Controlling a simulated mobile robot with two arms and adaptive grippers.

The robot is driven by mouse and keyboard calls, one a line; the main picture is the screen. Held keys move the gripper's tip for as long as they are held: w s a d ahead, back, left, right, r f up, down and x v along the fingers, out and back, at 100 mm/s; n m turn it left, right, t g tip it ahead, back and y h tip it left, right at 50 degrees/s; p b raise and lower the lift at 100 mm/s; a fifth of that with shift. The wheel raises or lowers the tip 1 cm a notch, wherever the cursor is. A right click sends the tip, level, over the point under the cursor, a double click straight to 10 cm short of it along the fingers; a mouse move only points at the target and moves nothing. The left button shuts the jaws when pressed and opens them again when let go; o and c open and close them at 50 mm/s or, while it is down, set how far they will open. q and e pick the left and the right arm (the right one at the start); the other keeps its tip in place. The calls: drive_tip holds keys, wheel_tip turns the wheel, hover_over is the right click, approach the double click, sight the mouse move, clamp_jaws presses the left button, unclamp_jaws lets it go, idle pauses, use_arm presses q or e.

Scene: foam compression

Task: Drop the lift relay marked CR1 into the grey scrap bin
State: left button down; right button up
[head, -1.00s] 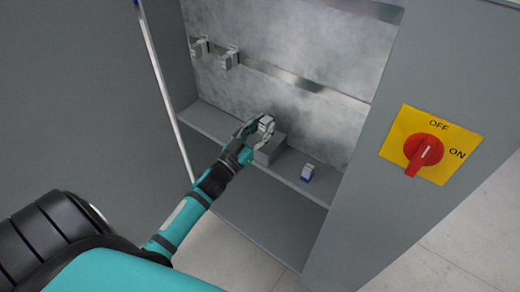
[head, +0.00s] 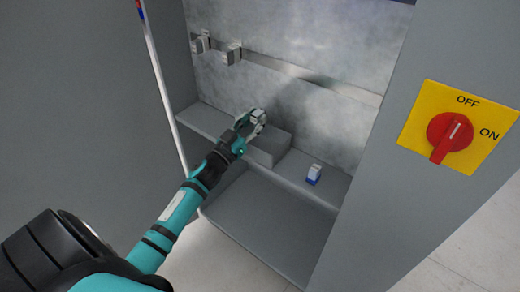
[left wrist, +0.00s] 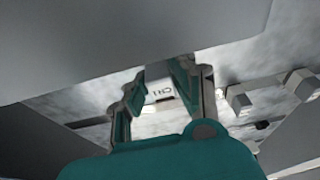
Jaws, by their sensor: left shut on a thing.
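My left gripper (head: 252,121) is shut on a pale relay, just above and left of a grey box on the cabinet ledge. In the left wrist view the relay (left wrist: 161,92) sits between the teal fingers, with inverted dark lettering that looks like CR1. The grey box (head: 268,148), which looks like the scrap bin, stands against the back panel; its inside is not visible. My right gripper is not in view.
A white-and-blue relay (head: 314,174) stands on the ledge right of the box. A yellow plate with a red switch (head: 450,138) is on the right cabinet wall.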

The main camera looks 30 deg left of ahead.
use_arm(q)
drive_tip(key=shift+f, duration=0.1)
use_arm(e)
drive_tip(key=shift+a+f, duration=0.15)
use_arm(q)
drive_tip(key=c, duration=1)
unclamp_jaws()
drive_tip(key=shift+s+f, duration=0.1)
drive_tip(key=shift+s, duration=0.1)
drive_tip(key=v, duration=1.1)
drive_tip(key=shift+s, duration=0.3)
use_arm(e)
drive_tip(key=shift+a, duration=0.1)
